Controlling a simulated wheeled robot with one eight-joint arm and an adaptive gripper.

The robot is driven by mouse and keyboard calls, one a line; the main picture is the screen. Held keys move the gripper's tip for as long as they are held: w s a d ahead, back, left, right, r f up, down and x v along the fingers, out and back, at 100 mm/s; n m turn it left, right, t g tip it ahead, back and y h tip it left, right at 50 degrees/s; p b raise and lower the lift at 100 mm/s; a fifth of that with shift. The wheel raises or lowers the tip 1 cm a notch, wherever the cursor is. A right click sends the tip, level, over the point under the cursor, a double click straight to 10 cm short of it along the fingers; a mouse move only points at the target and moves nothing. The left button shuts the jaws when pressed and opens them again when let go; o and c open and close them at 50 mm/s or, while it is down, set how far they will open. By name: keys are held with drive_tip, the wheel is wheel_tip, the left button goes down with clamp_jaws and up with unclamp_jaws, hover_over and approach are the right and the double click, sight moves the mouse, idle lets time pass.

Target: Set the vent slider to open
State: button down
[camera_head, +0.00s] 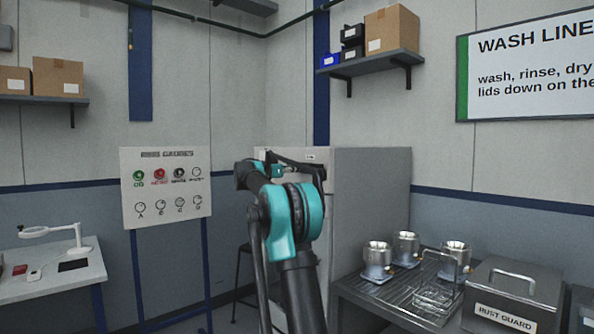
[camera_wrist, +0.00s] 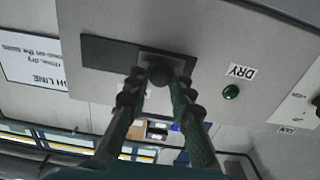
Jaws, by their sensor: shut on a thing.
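The vent slider has a round dark knob (camera_wrist: 160,73) on a small grey plate, near the right end of a dark slot (camera_wrist: 104,52) in the wrist view. That view is upside down. My gripper (camera_wrist: 162,82) is shut on the knob, with one finger on each side of it. No open or closed marking is readable. In the head view, the slider is not visible, and my arm covers part of the grey cabinet (camera_head: 372,200).
A green button (camera_wrist: 230,92) by a DRY label sits beside the slot. A rack (camera_head: 352,286) with metal housings (camera_head: 376,258) and a RUST GUARD bin (camera_head: 514,294) stand right of the cabinet. A gauge board (camera_head: 166,188) stands left. A shelf (camera_head: 372,65) hangs above.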

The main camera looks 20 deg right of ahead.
sight(317, 169)
drive_tip(key=shift+s, duration=0.1)
drive_tip(key=s, duration=0.2)
drive_tip(key=s+d, duration=0.1)
drive_tip(key=s, duration=0.1)
drive_tip(key=s+d, duration=0.1)
drive_tip(key=s, duration=0.1)
drive_tip(key=shift+s+d, duration=0.1)
drive_tip(key=shift+d, duration=0.1)
drive_tip(key=c, duration=1.3)
unclamp_jaws()
drive_tip(key=shift+s, duration=0.1)
drive_tip(key=shift+c, duration=0.2)
drive_tip(key=v, duration=1.2)
